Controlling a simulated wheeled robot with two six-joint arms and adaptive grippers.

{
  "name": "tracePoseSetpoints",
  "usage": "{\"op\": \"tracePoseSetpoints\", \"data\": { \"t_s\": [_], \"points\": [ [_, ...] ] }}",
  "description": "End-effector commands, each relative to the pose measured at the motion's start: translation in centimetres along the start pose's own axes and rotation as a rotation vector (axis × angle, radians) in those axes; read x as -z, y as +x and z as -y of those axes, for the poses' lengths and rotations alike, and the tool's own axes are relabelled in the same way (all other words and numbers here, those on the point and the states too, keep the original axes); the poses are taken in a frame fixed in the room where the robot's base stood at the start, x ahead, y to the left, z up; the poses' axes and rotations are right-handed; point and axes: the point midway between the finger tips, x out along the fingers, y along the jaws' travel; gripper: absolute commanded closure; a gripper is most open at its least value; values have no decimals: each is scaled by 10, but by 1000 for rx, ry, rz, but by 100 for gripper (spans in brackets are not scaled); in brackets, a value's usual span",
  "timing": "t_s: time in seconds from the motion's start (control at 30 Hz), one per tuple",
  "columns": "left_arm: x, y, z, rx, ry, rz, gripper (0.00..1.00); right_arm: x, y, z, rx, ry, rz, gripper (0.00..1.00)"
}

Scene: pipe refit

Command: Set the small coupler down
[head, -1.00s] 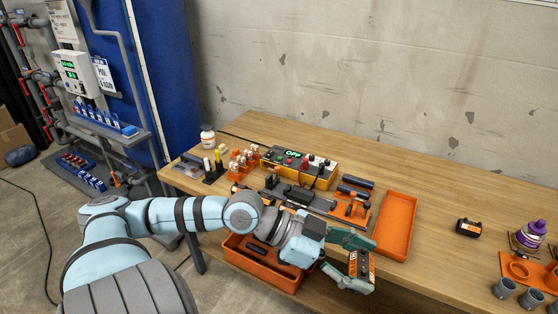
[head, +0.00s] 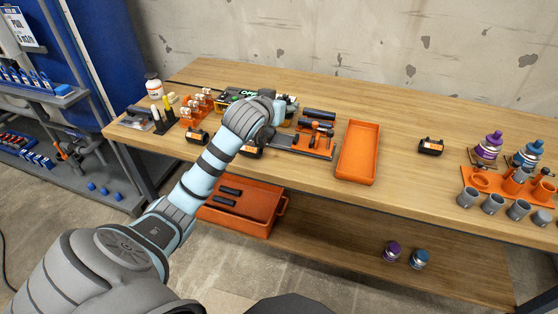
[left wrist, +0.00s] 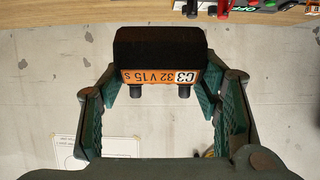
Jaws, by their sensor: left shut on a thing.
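My left gripper (left wrist: 165,85) is shut on a black block (left wrist: 160,45) with an orange label and two short dark pegs. The fingers lie at its two sides in the left wrist view. I cannot make out for certain which thing is the small coupler. Several grey cup-like fittings (head: 493,203) stand at the right front of the table. My right gripper is not in view.
An orange tray (head: 359,152) lies on the table (head: 400,185). Other black and orange blocks stand at its right (head: 431,147) and left (head: 197,137). An orange bin (head: 262,222) is below. Purple (head: 489,147) and blue (head: 526,154) fittings are at right.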

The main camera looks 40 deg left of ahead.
Motion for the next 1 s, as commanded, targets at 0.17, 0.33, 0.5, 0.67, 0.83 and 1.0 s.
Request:
{"op": "tracePoseSetpoints", "data": {
  "t_s": [0.17, 0.33, 0.5, 0.67, 0.83, 1.0],
  "points": [
    [-74, 29, 0, -1, 2, 7, 70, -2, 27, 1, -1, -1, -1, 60],
    [-113, 46, 0, -2, 3, 1, 70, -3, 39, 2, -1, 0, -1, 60],
    [-133, 54, 0, -3, 2, 2, 70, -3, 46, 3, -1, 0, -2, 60],
    [-159, 65, 0, -3, 3, 2, 70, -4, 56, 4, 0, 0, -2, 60],
    [-157, 64, 0, -3, 4, 0, 70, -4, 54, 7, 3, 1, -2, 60],
    [-159, 65, 0, -4, 4, -1, 38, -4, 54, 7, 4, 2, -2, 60]
  ]
}}
